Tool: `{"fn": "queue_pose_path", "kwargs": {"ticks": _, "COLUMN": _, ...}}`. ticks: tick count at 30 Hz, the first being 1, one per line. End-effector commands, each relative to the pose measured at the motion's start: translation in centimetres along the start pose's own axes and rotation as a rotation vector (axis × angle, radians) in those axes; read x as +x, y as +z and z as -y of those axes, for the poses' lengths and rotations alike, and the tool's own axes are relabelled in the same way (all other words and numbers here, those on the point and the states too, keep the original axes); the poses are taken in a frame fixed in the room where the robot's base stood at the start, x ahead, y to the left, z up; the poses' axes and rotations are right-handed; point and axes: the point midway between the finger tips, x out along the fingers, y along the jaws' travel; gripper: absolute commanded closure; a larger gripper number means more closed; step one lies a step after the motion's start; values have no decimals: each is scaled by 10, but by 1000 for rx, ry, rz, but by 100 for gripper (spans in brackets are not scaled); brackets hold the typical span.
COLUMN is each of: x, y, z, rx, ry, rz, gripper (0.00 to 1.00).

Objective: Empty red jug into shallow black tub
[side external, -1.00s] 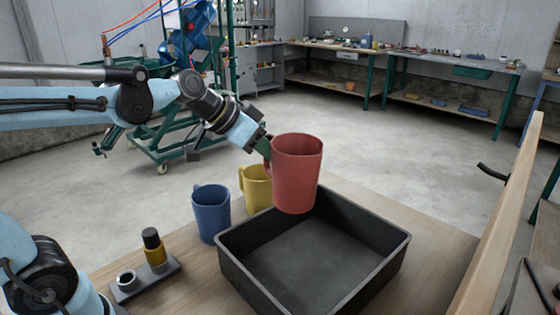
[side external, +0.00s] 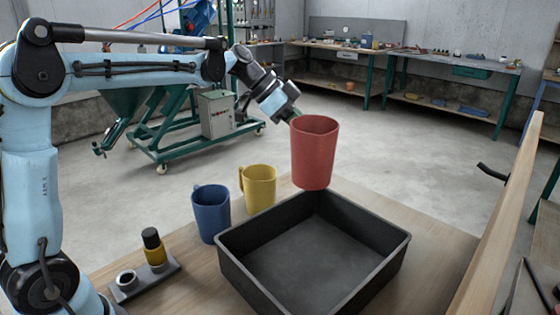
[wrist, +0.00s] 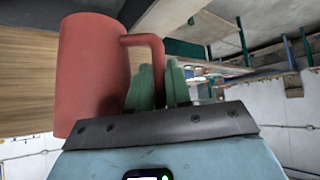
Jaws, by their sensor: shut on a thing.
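The red jug (side external: 315,153) is held in the air above the back part of the shallow black tub (side external: 236,270). It looks nearly upright in the side view. The tub stands on the wooden table, and its visible floor looks empty. In the wrist view, the green fingers of my gripper (wrist: 159,84) are at the handle of the red jug (wrist: 88,75). The jug's contents are not visible.
A blue jug (side external: 211,213) and a yellow jug (side external: 259,188) stand on the table left of the tub. A small holder with a black-and-yellow cylinder (side external: 154,248) is at the front left. A wooden board (side external: 497,220) rises at the right. Bare tabletop lies right of the tub.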

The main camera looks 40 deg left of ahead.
Motion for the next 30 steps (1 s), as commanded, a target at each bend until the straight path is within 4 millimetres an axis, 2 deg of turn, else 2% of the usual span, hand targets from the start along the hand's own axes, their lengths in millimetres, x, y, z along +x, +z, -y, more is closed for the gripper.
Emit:
{"fn": "queue_pose_path", "kwargs": {"ticks": 16, "x": 25, "y": -7, "z": 33, "rx": 210, "ry": 217, "rz": 6, "gripper": 100}}
{"fn": "queue_pose_path", "kwargs": {"ticks": 30, "x": 46, "y": 4, "z": 48, "rx": 383, "ry": 393, "rz": 13, "gripper": 100}}
